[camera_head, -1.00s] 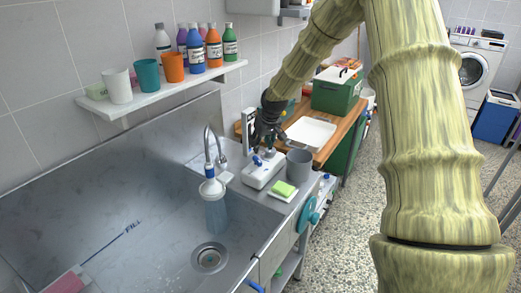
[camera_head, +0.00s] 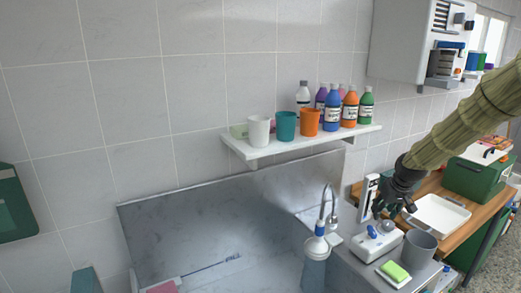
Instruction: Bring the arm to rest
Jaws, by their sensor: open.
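My arm, with a bark-like yellow-green skin, reaches in from the right edge. My dark gripper (camera_head: 384,216) is open, pointing down over the white device (camera_head: 377,243) with a blue lever on the counter right of the sink. A small round metal part (camera_head: 388,226) of the device shows just below the fingers. I cannot tell whether the fingers touch it. I see nothing held in the gripper.
The steel sink (camera_head: 200,225) has a tap (camera_head: 325,205). A grey cup (camera_head: 419,247) and a green sponge (camera_head: 395,271) stand close right of the device. A wall shelf (camera_head: 300,143) holds cups and bottles. A white tray (camera_head: 438,215) and green box (camera_head: 476,178) lie beyond.

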